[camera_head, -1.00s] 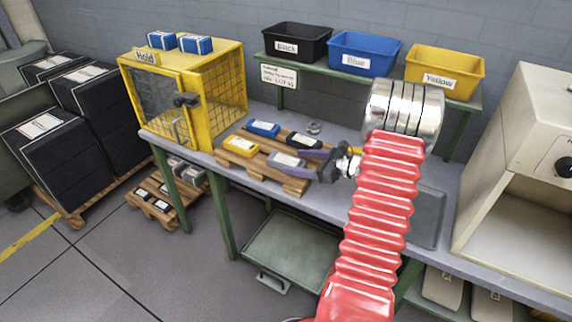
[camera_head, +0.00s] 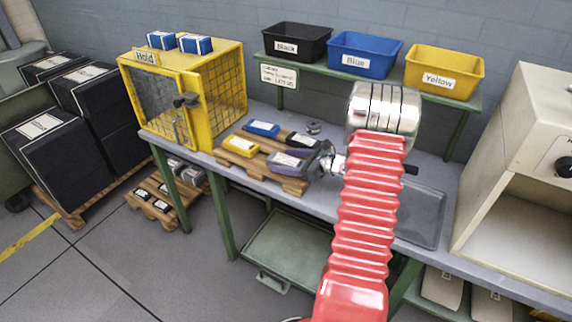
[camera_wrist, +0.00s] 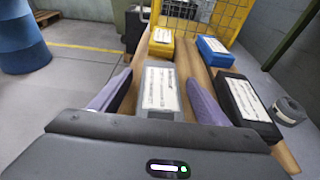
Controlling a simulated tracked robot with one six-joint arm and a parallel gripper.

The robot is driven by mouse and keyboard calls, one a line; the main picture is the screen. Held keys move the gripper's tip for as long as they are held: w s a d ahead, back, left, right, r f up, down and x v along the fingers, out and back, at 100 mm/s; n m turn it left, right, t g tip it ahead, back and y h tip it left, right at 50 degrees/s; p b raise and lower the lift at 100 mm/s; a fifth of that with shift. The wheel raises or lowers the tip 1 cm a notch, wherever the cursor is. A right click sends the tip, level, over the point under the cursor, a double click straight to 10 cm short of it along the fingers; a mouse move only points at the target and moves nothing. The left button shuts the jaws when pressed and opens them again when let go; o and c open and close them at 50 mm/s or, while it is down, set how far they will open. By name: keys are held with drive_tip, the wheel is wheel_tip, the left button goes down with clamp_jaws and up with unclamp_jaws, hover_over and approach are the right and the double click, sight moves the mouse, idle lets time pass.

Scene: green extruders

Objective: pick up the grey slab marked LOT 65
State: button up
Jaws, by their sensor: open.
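The grey slab (camera_wrist: 160,90) with a white label lies on a small wooden pallet (camera_head: 262,168) on the bench. It also shows in the head view (camera_head: 286,161); its label is too small to read. My gripper (camera_wrist: 158,90) is open, with one purple finger on each side of the slab in the wrist view. I cannot tell whether the fingers touch it. In the head view my gripper (camera_head: 308,160) is low at the right end of the pallet and partly hides the slab.
On the same pallet are a yellow slab (camera_head: 240,145), a blue slab (camera_head: 263,129) and a black slab (camera_head: 302,140), close beside the grey one. A yellow cage (camera_head: 222,90) stands left. A grey ring (camera_wrist: 288,110) lies behind the black slab. Bins stand on the shelf above.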

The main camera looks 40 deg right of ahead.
sight(286, 160)
drive_tip(key=shift+c, duration=0.4)
drive_tip(key=c, duration=1.4)
wheel_tip(286, 160, up, 10)
drive_tip(key=shift+r, duration=0.1)
idle(0.5)
